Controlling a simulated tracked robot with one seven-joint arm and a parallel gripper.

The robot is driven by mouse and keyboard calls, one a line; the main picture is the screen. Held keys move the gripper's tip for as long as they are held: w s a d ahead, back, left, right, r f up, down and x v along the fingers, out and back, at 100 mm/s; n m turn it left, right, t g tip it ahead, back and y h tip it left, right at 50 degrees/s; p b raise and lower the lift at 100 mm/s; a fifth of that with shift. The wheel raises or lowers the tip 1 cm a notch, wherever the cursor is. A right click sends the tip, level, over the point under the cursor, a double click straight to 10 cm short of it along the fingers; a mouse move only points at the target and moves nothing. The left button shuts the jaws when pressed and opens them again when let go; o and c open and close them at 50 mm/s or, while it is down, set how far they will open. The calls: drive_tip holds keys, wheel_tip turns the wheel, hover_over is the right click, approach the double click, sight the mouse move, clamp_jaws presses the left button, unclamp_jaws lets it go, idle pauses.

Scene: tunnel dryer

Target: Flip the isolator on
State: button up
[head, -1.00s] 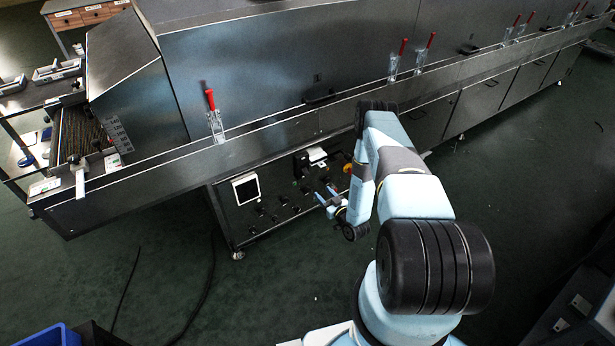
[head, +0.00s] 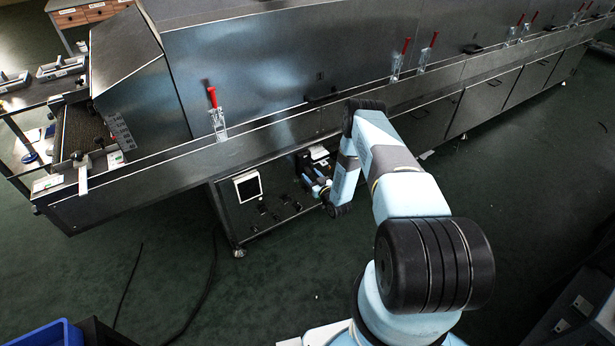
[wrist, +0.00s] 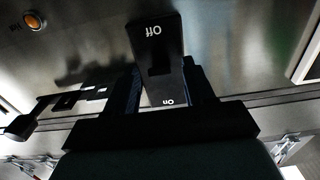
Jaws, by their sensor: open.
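The isolator is a dark box with pale "Off" and "on" labels; it fills the middle of the wrist view (wrist: 155,30). The labels read upside down there, with "Off" farther from my gripper and "on" nearer. A darker patch lies between them; I cannot tell which way the lever sits. My gripper (wrist: 163,82) is open, with one dark finger on each side of the isolator's near end. I cannot tell whether the fingers touch it. In the head view my gripper (head: 313,183) is at the control panel below the dryer's ledge, largely covering that spot.
The panel (head: 228,217) carries a white-framed screen (head: 247,185) and several dark knobs left of my gripper. An orange lamp (wrist: 34,20) shows in the wrist view. The dryer's ledge (head: 280,140) runs above. Red-handled clamps (head: 213,100) stand along it.

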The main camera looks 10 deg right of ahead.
drive_tip(key=shift+w+a, duration=0.15)
drive_tip(key=shift+w, duration=0.35)
